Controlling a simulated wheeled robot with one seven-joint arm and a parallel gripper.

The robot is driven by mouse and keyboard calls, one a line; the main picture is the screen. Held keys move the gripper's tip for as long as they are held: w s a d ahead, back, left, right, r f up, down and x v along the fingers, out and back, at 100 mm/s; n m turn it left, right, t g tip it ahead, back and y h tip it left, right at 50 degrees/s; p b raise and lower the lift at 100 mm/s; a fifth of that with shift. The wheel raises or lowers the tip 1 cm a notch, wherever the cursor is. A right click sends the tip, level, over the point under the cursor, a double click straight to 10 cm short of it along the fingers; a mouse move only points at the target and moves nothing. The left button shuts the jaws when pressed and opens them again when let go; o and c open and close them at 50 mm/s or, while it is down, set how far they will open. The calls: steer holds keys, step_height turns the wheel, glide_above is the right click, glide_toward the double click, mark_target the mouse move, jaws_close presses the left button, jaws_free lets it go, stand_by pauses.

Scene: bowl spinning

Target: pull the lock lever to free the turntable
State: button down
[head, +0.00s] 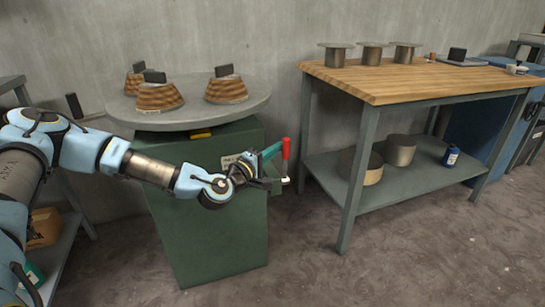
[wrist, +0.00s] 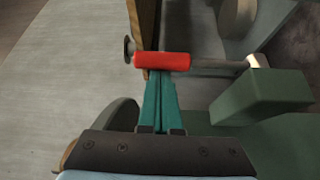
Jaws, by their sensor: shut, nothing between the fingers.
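The lock lever has a red grip (head: 286,148) and stands upright on a pale pivot at the right side of the green cabinet. Above the cabinet is the round grey turntable (head: 190,118). My gripper (head: 279,147) has teal fingers, shut and empty, with the tips right at the left side of the red grip. In the wrist view the red grip (wrist: 162,61) lies across the ends of the shut fingers (wrist: 158,76). The grip is not between the fingers. I cannot tell whether the tips touch it. The lever's rod runs right to its pale pivot (wrist: 258,62).
Several banded bowls (head: 226,90) with dark blocks stand on the turntable. The green cabinet (head: 215,235) is below my forearm. A wood-topped workbench (head: 400,82) holding metal cans is to the right. Bare floor (head: 400,250) lies in front.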

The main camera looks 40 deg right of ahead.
steer(key=shift+s+a+f+m+g+h+b, duration=0.15)
steer(key=shift+s+a+f+m+h+b, duration=0.25)
steer(key=shift+s+m+b, duration=0.5)
steer(key=shift+s+a+f+m+g+h+b, duration=0.1)
steer(key=shift+s+a+m+g+h+b, duration=0.15)
steer(key=shift+s+m+h+b, duration=0.5)
steer(key=shift+s+a+f+m+g+h+b, duration=0.1)
steer(key=shift+s+a+f+m+h+b, duration=0.2)
steer(key=shift+s+m+b, duration=0.75)
steer(key=shift+w+r, duration=0.1)
steer(key=shift+w, duration=0.05)
steer(key=shift+a, duration=0.1)
